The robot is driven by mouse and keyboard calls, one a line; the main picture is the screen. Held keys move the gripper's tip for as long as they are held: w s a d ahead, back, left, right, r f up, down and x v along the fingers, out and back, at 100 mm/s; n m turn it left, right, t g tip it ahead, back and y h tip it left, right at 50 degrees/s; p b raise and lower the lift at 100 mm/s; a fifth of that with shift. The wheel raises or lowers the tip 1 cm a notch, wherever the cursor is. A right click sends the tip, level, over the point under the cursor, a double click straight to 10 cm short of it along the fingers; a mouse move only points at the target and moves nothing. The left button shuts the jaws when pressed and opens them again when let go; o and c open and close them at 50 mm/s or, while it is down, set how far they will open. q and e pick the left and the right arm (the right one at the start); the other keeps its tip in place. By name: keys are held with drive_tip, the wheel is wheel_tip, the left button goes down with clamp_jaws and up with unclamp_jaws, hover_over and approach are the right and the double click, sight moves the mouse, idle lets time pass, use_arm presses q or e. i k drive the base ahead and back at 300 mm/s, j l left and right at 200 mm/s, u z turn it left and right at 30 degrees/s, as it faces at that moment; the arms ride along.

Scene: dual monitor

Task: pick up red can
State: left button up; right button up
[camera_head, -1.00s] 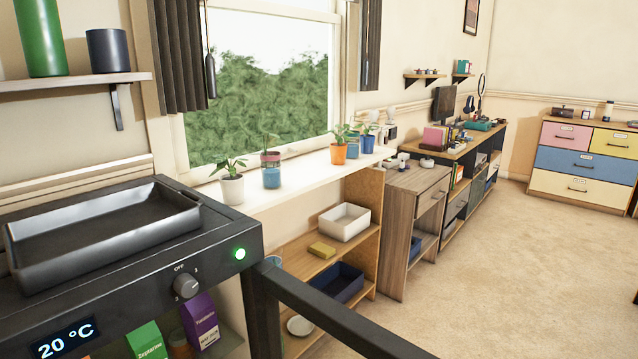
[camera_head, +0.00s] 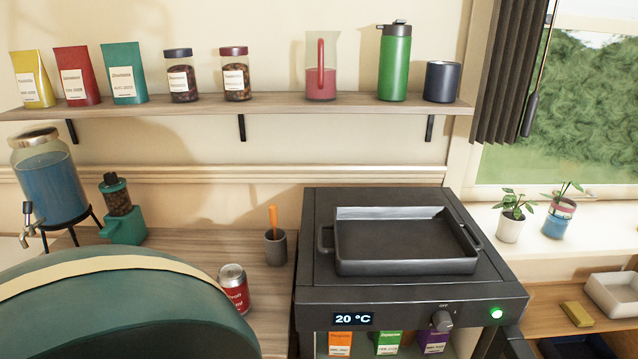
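The red can (camera_head: 234,290) has a silver top and white lettering. It stands upright on the wooden counter (camera_head: 262,333), between a large green rounded object and the black oven-like appliance. Its lower left side is close to the green object's edge in the picture, and I cannot tell if they touch. Neither of my grippers is in view.
The green rounded object (camera_head: 120,310) with a cream band fills the lower left. A dark cup (camera_head: 275,247) with an orange-handled item stands behind the can. The black appliance (camera_head: 410,300) with a tray (camera_head: 405,250) is to the right. A shelf (camera_head: 200,105) runs above.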

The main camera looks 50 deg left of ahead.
sight(233, 278)
drive_tip(key=u, duration=0.45)
drive_tip(key=j+u, duration=0.1)
drive_tip(key=u, duration=0.75)
drive_tip(key=j+u, duration=0.1)
drive_tip(key=u, duration=0.75)
